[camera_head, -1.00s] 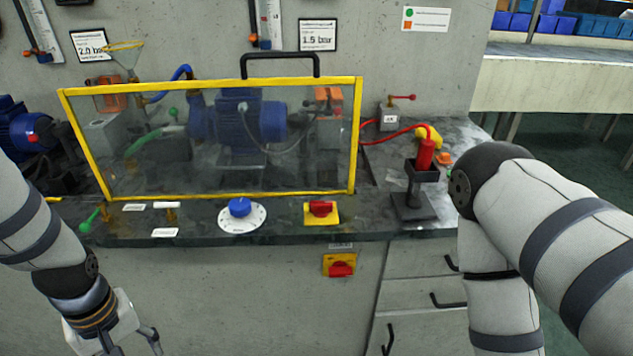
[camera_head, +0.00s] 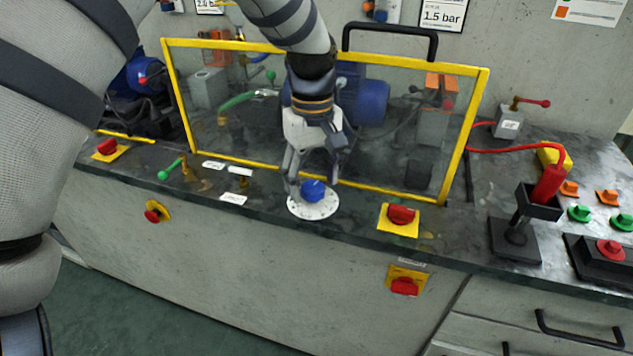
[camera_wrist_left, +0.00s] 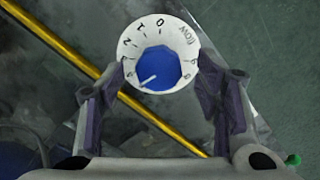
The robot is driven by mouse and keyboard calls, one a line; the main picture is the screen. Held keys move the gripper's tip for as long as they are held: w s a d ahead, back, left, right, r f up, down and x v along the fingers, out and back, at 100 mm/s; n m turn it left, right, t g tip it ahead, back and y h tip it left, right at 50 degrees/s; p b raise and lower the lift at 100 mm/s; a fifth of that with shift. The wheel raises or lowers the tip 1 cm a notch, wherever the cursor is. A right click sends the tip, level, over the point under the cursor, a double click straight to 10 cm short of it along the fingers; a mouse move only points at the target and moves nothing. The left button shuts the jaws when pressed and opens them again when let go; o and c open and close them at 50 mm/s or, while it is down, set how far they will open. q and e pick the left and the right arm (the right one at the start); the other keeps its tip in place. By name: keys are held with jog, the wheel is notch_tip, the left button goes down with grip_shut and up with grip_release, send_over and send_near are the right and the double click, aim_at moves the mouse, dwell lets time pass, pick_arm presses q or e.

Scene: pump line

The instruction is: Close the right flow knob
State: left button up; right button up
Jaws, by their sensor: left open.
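A blue knob (camera_head: 313,191) sits on a round white dial plate (camera_head: 312,209) at the bench's front edge. The left wrist view shows the knob (camera_wrist_left: 159,68) with a white pointer line toward the lower left. In the wrist view the open fingers (camera_wrist_left: 163,88) flank the dial, with a visible gap to the knob. Contact cannot be told. My right gripper is out of view.
A yellow-framed clear guard (camera_head: 330,184) stands close behind the dial. A red switch on a yellow plate (camera_head: 399,217) is to the right. A green-handled valve (camera_head: 171,170) is to the left. A black stand with a red handle (camera_head: 540,202) stands farther right.

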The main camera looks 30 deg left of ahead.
pick_arm(q)
jog(key=shift+f, duration=0.6)
jog(key=c, duration=1.2)
jog(key=shift+o, duration=0.2)
